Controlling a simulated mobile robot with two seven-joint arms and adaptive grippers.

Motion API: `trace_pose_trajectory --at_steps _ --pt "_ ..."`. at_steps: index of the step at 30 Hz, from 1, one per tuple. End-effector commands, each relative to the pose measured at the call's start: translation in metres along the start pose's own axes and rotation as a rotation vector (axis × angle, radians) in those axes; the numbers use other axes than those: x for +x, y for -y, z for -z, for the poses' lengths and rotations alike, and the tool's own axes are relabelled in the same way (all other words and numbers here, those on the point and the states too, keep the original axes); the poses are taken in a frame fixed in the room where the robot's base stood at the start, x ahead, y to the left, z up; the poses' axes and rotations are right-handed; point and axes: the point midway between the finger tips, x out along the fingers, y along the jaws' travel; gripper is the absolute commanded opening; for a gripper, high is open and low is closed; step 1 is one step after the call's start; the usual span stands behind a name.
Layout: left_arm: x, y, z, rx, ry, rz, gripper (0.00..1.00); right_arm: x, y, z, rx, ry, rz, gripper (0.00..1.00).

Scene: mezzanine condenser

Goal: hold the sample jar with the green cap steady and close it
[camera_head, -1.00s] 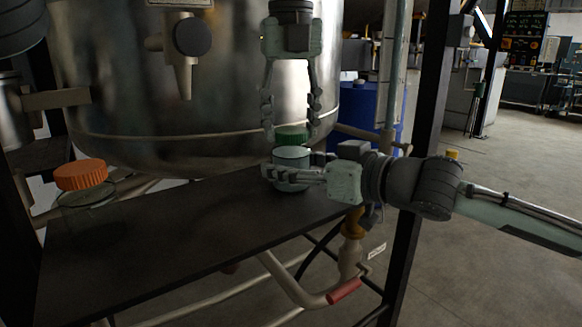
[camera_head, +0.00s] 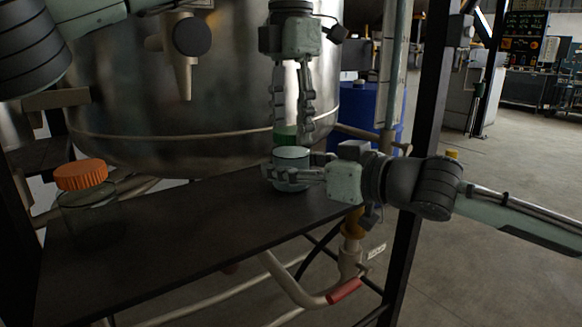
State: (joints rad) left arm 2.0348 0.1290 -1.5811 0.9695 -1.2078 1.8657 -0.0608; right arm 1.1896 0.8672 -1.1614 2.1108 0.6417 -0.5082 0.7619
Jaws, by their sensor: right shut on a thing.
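The sample jar (camera_head: 291,154) stands upright near the right end of the dark shelf. My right gripper (camera_head: 284,174) reaches in from the right and is shut around its body. The green cap (camera_head: 286,136) shows directly above the jar's pale upper part; whether it is seated or threaded cannot be told. My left gripper (camera_head: 292,127) points down from above, its fingertips at the cap's height. The right finger overlaps the cap's right side. A gap remains between the fingers, and whether they grip the cap cannot be told.
A jar with an orange cap (camera_head: 80,175) stands at the shelf's left end. The dark shelf (camera_head: 190,228) is clear between the jars. A large metal vessel (camera_head: 130,100) rises close behind. A black post (camera_head: 424,130) and a valve with a red handle (camera_head: 344,291) are at the right.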

Motion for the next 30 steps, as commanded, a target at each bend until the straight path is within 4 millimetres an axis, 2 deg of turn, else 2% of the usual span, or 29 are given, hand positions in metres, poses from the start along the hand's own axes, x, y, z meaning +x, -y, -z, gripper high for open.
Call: trace_pose_trajectory --at_steps 1,4,5,14,24,30 --pt "0.000 0.000 0.000 0.000 -0.001 0.000 0.54 0.000 0.000 0.000 0.001 0.001 -0.001 0.00" --pt "0.000 0.000 0.000 -0.001 0.000 0.000 0.67 0.000 0.000 0.000 0.001 0.001 -0.001 0.00" --pt "0.000 0.000 0.000 -0.001 0.000 0.000 0.68 0.000 0.000 0.000 0.001 0.001 -0.001 0.00" --pt "-0.003 0.000 0.000 -0.002 0.001 -0.001 0.68 0.000 0.000 0.000 0.000 0.001 0.000 0.00" --pt "-0.042 0.000 -0.001 -0.003 0.002 -0.002 0.68 0.000 0.000 -0.001 0.000 0.001 0.000 0.00" --pt "-0.045 0.000 0.000 -0.002 0.000 -0.001 0.68 0.000 0.000 0.000 0.000 0.001 0.000 0.00"
